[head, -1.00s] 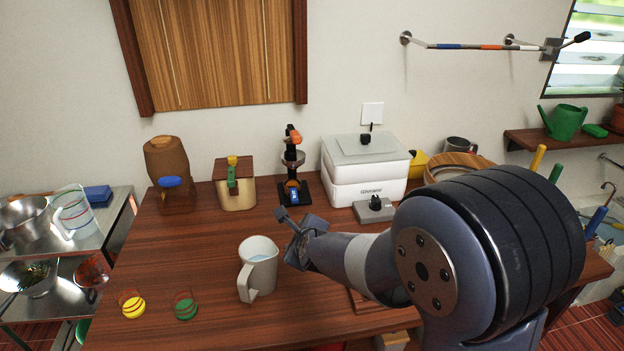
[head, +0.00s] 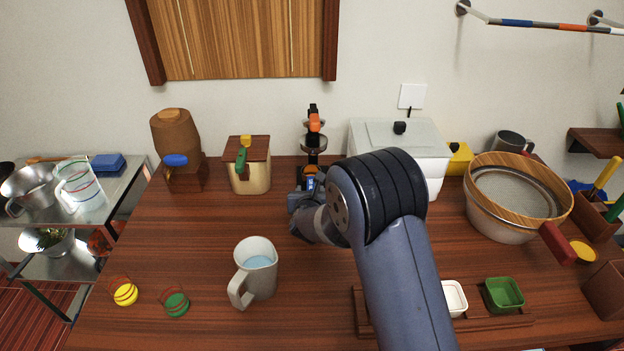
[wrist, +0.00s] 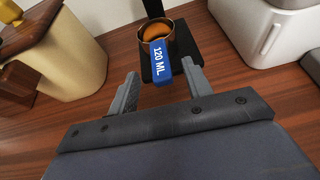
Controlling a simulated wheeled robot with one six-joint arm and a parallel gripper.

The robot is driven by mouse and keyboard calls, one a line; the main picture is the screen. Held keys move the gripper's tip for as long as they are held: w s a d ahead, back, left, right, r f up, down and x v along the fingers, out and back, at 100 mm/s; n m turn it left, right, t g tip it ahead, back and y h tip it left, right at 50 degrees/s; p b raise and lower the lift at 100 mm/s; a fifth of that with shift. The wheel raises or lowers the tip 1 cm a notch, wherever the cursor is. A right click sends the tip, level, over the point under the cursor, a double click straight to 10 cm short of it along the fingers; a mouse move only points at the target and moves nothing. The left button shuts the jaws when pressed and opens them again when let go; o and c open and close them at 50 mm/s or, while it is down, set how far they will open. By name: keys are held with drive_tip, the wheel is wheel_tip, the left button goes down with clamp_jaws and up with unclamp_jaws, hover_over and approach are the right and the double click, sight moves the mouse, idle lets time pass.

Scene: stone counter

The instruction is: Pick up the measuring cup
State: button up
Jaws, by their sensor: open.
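The measuring cup is a small copper-coloured cup (wrist: 157,35) with a blue handle marked 120 ML (wrist: 162,70). In the wrist view it sits at a black stand, its handle pointing towards me. In the head view the blue handle (head: 310,184) shows low on the stand, partly hidden by my gripper (head: 304,196). In the wrist view my gripper (wrist: 160,76) is open, with one finger on each side of the handle and gaps showing on both sides. I cannot tell how far the fingers are above or below it.
A black and orange stand (head: 313,140) rises behind the cup. A wooden-topped container (head: 249,177) is to its left and a white appliance (head: 428,165) to its right. A grey pitcher (head: 256,275) with liquid stands on the front left. The wooden counter (head: 210,235) is clear between them.

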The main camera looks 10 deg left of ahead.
sight(311, 185)
drive_tip(key=shift+p+x, duration=1.15)
drive_tip(key=shift+x, duration=1.75)
drive_tip(key=shift+f, duration=0.15)
drive_tip(key=shift+c, duration=0.6)
clamp_jaws()
